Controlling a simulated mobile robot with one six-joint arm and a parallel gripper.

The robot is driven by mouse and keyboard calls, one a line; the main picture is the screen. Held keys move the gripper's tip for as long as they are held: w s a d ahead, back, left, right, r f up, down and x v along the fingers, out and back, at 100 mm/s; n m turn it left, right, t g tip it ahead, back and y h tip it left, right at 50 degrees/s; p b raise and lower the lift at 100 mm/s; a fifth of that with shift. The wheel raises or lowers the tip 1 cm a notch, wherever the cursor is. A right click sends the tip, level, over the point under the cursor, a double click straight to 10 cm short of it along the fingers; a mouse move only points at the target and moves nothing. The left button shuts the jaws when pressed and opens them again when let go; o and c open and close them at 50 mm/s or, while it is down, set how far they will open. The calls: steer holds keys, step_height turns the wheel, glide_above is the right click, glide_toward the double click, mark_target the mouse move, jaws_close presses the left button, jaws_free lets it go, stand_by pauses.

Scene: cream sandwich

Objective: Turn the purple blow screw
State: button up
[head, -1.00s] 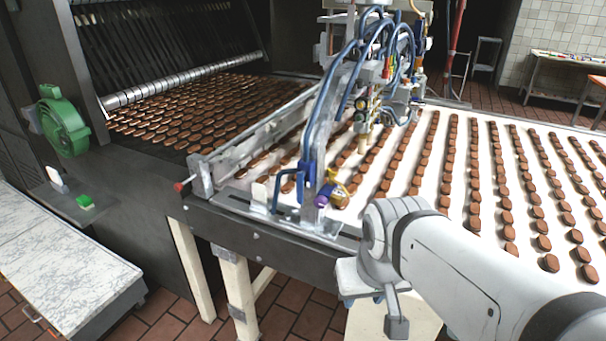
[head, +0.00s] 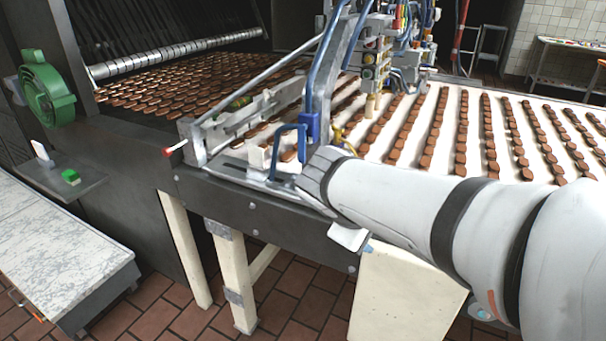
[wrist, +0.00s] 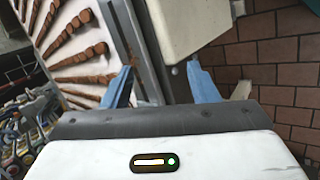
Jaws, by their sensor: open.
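My gripper (wrist: 160,76) is open and empty in the wrist view, its two blue fingers spread apart. Between and beyond them are the conveyor's grey edge and a pale machine panel. In the head view my gripper is largely hidden behind my arm, near the front edge of the conveyor. The purple blow screw is not visible now; in the head view my arm covers the foot of the upright bracket (head: 318,85). A yellow fitting (head: 338,135) shows just above my arm.
The white conveyor (head: 447,125) carries rows of brown biscuits. A blue clamp handle (head: 288,150) and a red-tipped rod (head: 170,151) stand at its front left. Hoses and nozzles (head: 374,60) rise behind. A marble-topped bench (head: 55,235) is at the left; brick floor is open below.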

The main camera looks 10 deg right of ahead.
steer(key=w+a+n+t+h+b, duration=0.4)
steer(key=w+a+n+t+b, duration=0.6)
steer(key=w+b, duration=0.4)
steer(key=x, duration=0.7)
steer(key=shift+w+r, duration=0.25)
steer(key=shift+r, duration=0.3)
steer(key=c, duration=1)
